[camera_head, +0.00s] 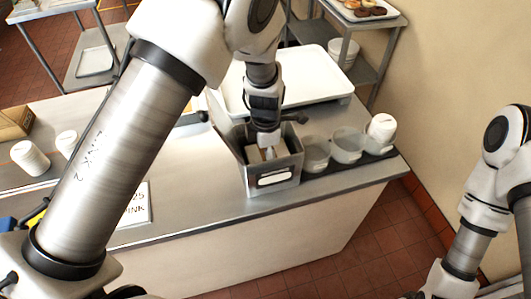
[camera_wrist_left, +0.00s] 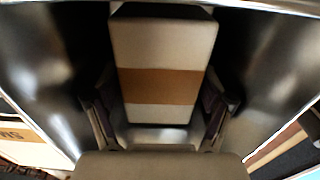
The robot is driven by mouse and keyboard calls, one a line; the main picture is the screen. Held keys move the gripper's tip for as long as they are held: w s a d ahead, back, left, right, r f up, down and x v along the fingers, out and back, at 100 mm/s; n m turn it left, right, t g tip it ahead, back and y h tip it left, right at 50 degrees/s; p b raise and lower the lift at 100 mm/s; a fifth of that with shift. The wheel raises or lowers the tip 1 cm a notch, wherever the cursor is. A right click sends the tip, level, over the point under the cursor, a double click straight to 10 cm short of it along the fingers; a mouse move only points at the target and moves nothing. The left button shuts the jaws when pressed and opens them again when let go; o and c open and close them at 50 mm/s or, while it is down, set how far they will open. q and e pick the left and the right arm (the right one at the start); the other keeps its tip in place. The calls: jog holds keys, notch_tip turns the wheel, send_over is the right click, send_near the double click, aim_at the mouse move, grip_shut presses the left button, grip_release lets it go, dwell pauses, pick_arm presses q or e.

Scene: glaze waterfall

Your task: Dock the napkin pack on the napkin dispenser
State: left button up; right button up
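The napkin dispenser (camera_head: 273,180) is an open-topped grey metal box with a pale label, near the counter's front edge. My left gripper (camera_head: 267,153) points down into its open top. In the left wrist view, the napkin pack (camera_wrist_left: 163,50) is a cream block with a brown band. It lies between the two dark fingers of the left gripper (camera_wrist_left: 160,115), with shiny metal walls on both sides. I cannot tell whether the fingers press on the pack. The pack's lower end is hidden. My right arm shows at the right, its gripper out of view.
Several cups (camera_head: 348,146) stand on a dark tray right of the dispenser. A large white tray (camera_head: 308,78) lies behind it. White cups (camera_head: 30,157) and a cardboard box (camera_head: 14,121) are at the left. A printed sign (camera_head: 137,205) lies near the front edge.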

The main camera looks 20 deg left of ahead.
pick_arm(q)
notch_tip(320, 180, up, 11)
jog(key=b, duration=0.3)
jog(key=shift+r, duration=0.65)
